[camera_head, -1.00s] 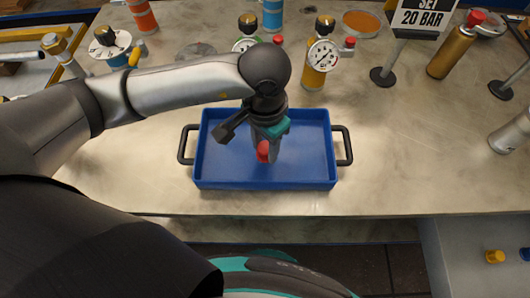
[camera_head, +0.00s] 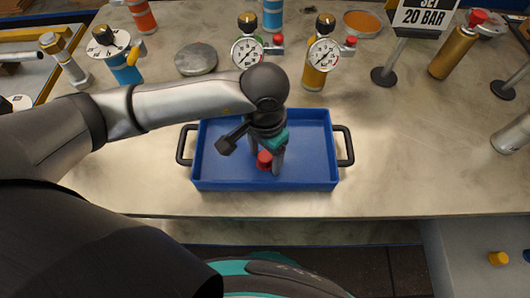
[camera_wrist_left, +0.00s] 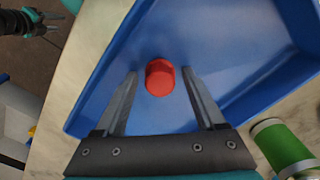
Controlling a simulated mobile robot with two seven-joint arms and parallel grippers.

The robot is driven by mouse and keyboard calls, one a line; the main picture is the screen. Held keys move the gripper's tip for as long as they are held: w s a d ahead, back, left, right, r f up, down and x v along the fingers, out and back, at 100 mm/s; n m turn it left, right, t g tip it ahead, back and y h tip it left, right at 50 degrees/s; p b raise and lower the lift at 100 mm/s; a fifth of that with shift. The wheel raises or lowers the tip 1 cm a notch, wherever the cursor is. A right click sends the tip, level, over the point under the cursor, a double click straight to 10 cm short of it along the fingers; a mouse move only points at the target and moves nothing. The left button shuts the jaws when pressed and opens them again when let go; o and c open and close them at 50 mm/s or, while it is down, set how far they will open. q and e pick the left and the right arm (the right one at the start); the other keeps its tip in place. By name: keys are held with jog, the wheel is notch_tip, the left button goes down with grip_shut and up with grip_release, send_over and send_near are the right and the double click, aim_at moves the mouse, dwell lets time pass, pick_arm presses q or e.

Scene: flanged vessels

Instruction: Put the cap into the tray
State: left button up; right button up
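The red cap (camera_head: 264,160) is in the blue tray (camera_head: 215,184), low between my left gripper's fingers. It also shows in the left wrist view (camera_wrist_left: 160,77), against the tray's blue floor, with a gap to the finger on each side. My left gripper (camera_head: 265,170) reaches down over the tray from above. In the wrist view its fingers (camera_wrist_left: 160,72) are spread and empty, one either side of the cap. My right gripper (camera_wrist_left: 52,22) shows small at the wrist view's top left corner, its fingers looking apart.
The tray has black handles (camera_head: 347,146) at both ends and sits near the bench's front edge. Two gauge-topped vessels (camera_head: 315,75) stand behind it. A grey disc (camera_head: 196,59) lies at the back left. A sign stand (camera_head: 384,76) stands to the right. Bench beside the tray is clear.

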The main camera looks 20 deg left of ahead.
aim_at(265, 156)
jog(key=shift+a, duration=0.1)
pick_arm(q)
jog(key=shift+r+p, duration=0.2)
jog(key=shift+p, duration=0.1)
notch_tip(265, 156, up, 12)
jog(key=p, duration=0.1)
jog(key=shift+p, duration=0.3)
pick_arm(e)
jog(key=shift+s+a+r, duration=0.85)
jog(key=shift+s+r, duration=0.15)
jog(key=shift+s, duration=0.05)
jog(key=shift+d, duration=0.2)
